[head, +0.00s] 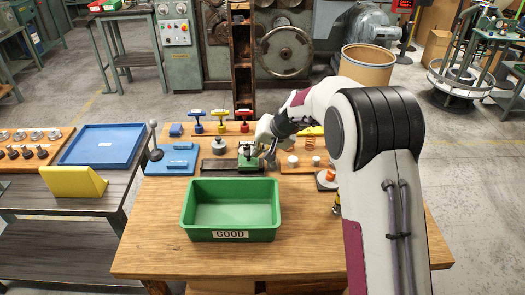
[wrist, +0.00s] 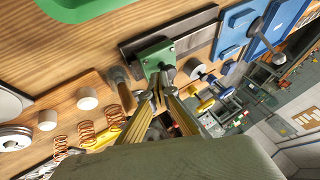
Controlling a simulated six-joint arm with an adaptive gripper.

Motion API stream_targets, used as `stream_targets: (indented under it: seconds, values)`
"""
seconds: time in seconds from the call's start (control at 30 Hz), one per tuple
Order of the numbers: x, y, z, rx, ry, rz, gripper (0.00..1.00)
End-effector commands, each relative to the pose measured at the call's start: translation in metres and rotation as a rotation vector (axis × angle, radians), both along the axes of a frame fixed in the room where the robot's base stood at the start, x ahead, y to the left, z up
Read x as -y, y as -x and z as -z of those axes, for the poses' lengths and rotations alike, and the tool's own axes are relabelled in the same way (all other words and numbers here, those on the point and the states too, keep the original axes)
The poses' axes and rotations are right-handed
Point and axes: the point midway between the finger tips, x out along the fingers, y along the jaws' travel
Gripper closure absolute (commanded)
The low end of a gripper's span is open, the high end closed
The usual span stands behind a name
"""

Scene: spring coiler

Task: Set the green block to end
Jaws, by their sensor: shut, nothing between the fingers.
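The green block (head: 249,164) sits on a dark metal rail (head: 219,167) behind the green bin, toward the rail's right end. In the wrist view the green block (wrist: 154,56) shows near the left end of the rail (wrist: 192,36), with a metal knob or screw on its near side. My gripper (head: 264,148) is shut and empty, just beside the block at its upper right. In the wrist view my gripper (wrist: 156,92) has its fingertips close together, right by the block's knob. I cannot tell whether they touch it.
The green bin marked GOOD (head: 231,235) stands in front of the rail. Blue, yellow and red handled tools (head: 220,118) stand behind it. A blue fixture (head: 171,160) lies left. A wooden holder with white cylinders and springs (head: 309,161) lies right. The front tabletop is clear.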

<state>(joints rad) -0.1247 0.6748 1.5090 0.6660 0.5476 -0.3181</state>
Motion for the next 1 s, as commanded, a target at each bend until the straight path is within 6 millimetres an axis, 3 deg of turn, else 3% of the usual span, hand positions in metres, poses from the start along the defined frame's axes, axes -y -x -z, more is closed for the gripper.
stream_targets:
  seconds: [0.6, 1.0]
  values:
    - [-0.107, 0.001, 0.002, -0.001, 0.0, -0.004, 1.0]
    - [-0.114, 0.001, 0.001, -0.002, 0.0, -0.001, 1.0]
